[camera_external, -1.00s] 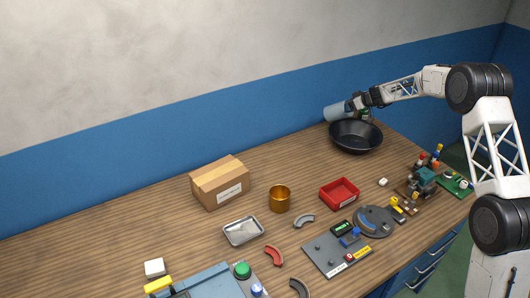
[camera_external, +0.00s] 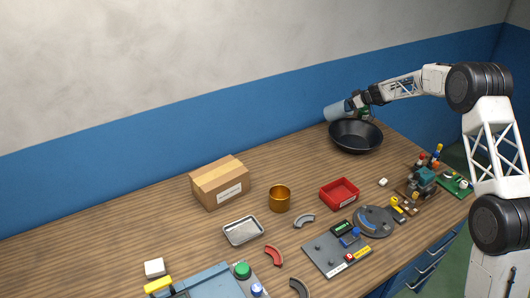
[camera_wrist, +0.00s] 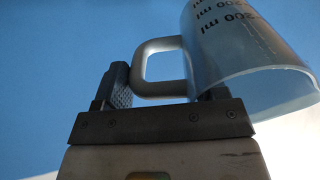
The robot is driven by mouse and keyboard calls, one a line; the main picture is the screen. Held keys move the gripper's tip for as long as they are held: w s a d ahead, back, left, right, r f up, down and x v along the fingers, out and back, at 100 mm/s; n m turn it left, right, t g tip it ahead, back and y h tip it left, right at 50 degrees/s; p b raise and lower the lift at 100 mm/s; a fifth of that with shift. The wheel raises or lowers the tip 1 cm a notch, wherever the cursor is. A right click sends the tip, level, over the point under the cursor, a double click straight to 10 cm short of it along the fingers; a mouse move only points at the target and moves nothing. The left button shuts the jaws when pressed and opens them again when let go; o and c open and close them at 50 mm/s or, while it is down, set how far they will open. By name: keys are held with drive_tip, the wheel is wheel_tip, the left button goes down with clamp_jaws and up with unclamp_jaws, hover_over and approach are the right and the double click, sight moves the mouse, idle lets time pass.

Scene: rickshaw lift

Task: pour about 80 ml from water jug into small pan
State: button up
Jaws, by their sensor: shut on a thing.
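The water jug (camera_external: 335,112) is a translucent blue-grey measuring jug, held tilted above the left rim of the small pan. My gripper (camera_external: 358,101) is shut on the jug's handle. In the wrist view, the jug (camera_wrist: 240,55) shows "200 ml" markings and a wide rim, and the handle (camera_wrist: 155,87) sits between the fingers of my gripper (camera_wrist: 165,92). The small pan (camera_external: 355,137) is black and round and stands on the table at the back right. No stream of water can be made out, and the water level is too unclear to tell.
A cardboard box (camera_external: 219,183), a gold cup (camera_external: 279,198), a metal tray (camera_external: 243,231) and a red bin (camera_external: 339,193) stand left and in front of the pan. Small parts and boards fill the right front. The blue wall (camera_external: 250,120) is close behind the jug.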

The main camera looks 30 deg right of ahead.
drive_tip(key=shift+w+r+g, duration=0.1)
drive_tip(key=shift+r+g, duration=0.25)
drive_tip(key=shift+g, duration=0.15)
drive_tip(key=shift+a+r+g+h, duration=0.1)
drive_tip(key=shift+r+g+h, duration=0.1)
drive_tip(key=shift+g+h, duration=0.1)
drive_tip(key=shift+w+r+g+h+b, duration=0.15)
drive_tip(key=shift+w+g+h+b, duration=0.2)
drive_tip(key=shift+g, duration=0.25)
drive_tip(key=shift+w+a+r+g+h+b, duration=0.1)
drive_tip(key=shift+w+a+g+h+b, duration=0.2)
drive_tip(key=shift+w+g, duration=0.45)
drive_tip(key=shift+w+a+g+h+b, duration=0.15)
drive_tip(key=shift+w+a+g+h, duration=0.25)
drive_tip(key=shift+g, duration=0.55)
drive_tip(key=shift+w+a+f+g+h, duration=0.15)
drive_tip(key=shift+w+g+h, duration=0.15)
drive_tip(key=shift+w+g, duration=0.4)
drive_tip(key=shift+w+a+f+g+h, duration=0.15)
drive_tip(key=shift+w+g+h, duration=0.2)
drive_tip(key=shift+g, duration=0.55)
drive_tip(key=shift+w, duration=0.15)
